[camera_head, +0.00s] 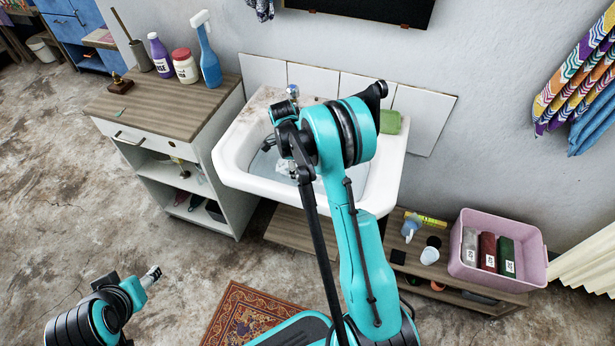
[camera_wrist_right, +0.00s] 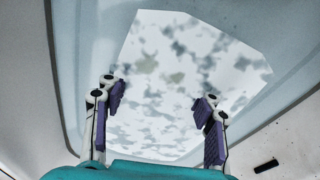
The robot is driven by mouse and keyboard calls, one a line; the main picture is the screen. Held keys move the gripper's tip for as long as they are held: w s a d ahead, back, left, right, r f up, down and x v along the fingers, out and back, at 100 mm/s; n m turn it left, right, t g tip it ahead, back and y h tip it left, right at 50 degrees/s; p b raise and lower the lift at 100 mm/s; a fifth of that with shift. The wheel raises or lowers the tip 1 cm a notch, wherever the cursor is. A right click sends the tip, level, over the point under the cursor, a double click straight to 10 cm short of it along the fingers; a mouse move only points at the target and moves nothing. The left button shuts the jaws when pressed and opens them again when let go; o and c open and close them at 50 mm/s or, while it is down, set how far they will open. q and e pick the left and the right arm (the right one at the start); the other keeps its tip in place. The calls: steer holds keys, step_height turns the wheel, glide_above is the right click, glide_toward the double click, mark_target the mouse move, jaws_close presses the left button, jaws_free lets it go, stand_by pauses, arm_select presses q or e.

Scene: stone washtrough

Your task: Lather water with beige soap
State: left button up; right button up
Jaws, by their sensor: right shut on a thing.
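The stone washtrough (camera_head: 233,171) stands against the wall with water (camera_head: 262,168) in it. In the right wrist view, white patchy foam (camera_wrist_right: 165,120) covers the water's surface. My right gripper (camera_wrist_right: 163,95) reaches down into the basin; its purple-padded fingers stand apart with their tips at or under the foam. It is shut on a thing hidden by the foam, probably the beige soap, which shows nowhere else. In the head view my right arm covers much of the basin. My left gripper (camera_head: 153,274) is at the lower left, away from the trough; its jaw opening is unclear.
A cabinet (camera_head: 150,108) with bottles stands left. A low shelf (camera_head: 405,262) with a pink bin (camera_head: 505,284) stands right. A rug (camera_head: 245,315) lies in front.

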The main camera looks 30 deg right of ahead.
steer(key=shift+s+d, duration=0.1)
steer(key=s+d, duration=0.3)
steer(key=s, duration=0.1)
steer(key=shift+s+d, duration=0.25)
steer(key=shift+d, duration=0.15)
steer(key=shift+w+a, duration=0.1)
steer(key=shift+w, duration=0.05)
steer(key=w+a, duration=0.3)
steer(key=w, duration=0.1)
steer(key=shift+w+a, duration=0.2)
steer(key=shift+a, duration=0.2)
steer(key=shift+s+d, duration=0.1)
steer(key=s+d, duration=0.3)
steer(key=s, duration=0.1)
steer(key=shift+s+d, duration=0.25)
steer(key=shift+d, duration=0.15)
